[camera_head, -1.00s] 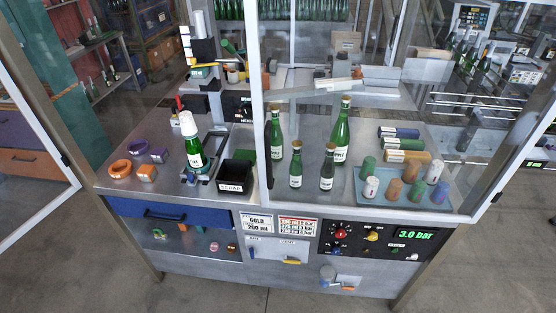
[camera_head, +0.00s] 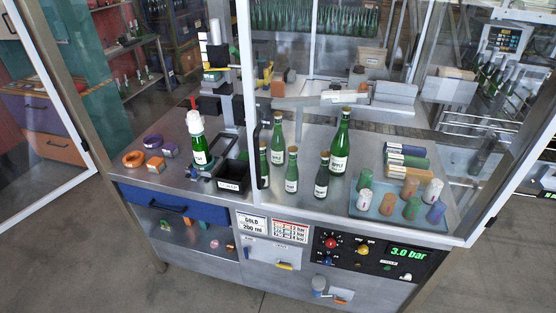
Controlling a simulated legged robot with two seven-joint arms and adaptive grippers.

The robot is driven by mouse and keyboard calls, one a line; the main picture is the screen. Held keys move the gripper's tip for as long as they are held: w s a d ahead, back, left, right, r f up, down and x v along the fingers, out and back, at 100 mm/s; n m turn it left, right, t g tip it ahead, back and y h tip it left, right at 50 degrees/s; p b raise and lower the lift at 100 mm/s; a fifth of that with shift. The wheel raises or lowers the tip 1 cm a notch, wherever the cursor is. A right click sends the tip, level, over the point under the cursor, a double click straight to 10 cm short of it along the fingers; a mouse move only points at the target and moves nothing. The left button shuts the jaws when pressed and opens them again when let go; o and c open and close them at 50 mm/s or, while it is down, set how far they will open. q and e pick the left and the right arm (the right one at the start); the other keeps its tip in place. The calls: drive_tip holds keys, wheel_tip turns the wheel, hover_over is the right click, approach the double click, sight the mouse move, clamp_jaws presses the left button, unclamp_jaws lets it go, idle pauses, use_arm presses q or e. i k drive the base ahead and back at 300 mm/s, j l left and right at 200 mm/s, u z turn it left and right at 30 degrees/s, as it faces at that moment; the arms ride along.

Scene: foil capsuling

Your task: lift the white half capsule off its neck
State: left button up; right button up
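The white half capsule (camera_head: 194,121) sits on the neck of a green bottle (camera_head: 200,150) at the left of the steel bench. The bottle stands upright in a dark holder (camera_head: 202,170). The capsule covers the top of the neck. Neither of my grippers shows in the head view.
A black scrap bin (camera_head: 232,176) stands right of the bottle. Orange and purple rolls (camera_head: 133,159) lie to its left. A glass panel with a metal post (camera_head: 252,110) divides the bench. Several green bottles (camera_head: 340,150) and a blue tray (camera_head: 377,206) with cylinders stand to the right.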

sight(196, 126)
drive_tip(key=i+j, duration=0.2)
drive_tip(key=i+j+z, duration=0.15)
drive_tip(key=j, duration=0.3)
drive_tip(key=i+j, duration=0.2)
drive_tip(key=i+j+z, duration=0.1)
drive_tip(key=j, duration=0.35)
drive_tip(key=i, duration=0.05)
